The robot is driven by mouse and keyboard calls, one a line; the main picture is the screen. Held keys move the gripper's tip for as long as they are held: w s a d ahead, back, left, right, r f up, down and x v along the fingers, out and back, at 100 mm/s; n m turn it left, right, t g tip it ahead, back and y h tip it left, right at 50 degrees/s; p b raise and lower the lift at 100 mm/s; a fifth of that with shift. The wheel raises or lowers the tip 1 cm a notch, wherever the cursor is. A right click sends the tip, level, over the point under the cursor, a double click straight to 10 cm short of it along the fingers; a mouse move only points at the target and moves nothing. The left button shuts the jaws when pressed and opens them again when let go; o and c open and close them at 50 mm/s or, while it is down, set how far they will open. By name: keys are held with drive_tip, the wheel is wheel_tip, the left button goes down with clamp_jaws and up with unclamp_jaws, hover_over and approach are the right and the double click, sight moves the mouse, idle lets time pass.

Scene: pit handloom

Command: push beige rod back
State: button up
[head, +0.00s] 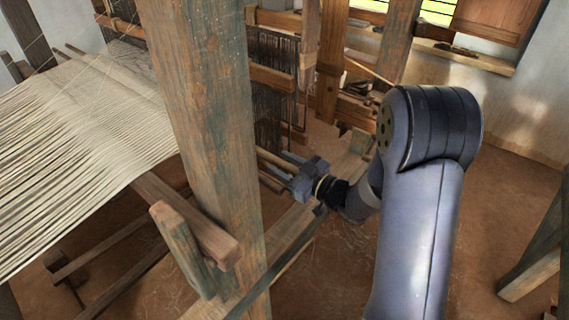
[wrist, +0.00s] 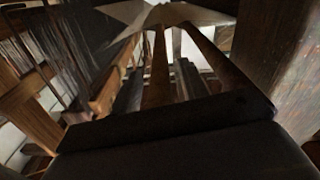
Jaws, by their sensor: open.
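A beige rod (head: 274,161) runs from behind the big post to my gripper (head: 292,174) in the head view. My gripper is at the near end of this rod, beside the loom. In the wrist view a brown rod (wrist: 158,66) runs away between the two grey fingers of my gripper (wrist: 158,84). The fingers stand apart on either side of it. A second rod (wrist: 218,58) lies to the right, outside the fingers. I cannot tell whether the fingers touch either rod. The far ends of the rods are hard to make out.
A thick weathered post (head: 205,120) stands left of my gripper. White warp threads (head: 80,140) stretch over the left side. Dark hanging heddles (head: 272,85) are behind. A wooden beam (head: 285,235) runs below my gripper. Open brown floor (head: 510,190) lies to the right.

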drive_tip(key=shift+c, duration=0.3)
clamp_jaws()
idle(0.3)
drive_tip(key=shift+s+a+b, duration=0.75)
drive_tip(key=shift+s+b, duration=0.15)
drive_tip(key=shift+s, duration=0.05)
drive_tip(key=shift+f, duration=0.1)
drive_tip(key=shift+o, duration=0.3)
unclamp_jaws()
drive_tip(key=shift+s+a, duration=0.1)
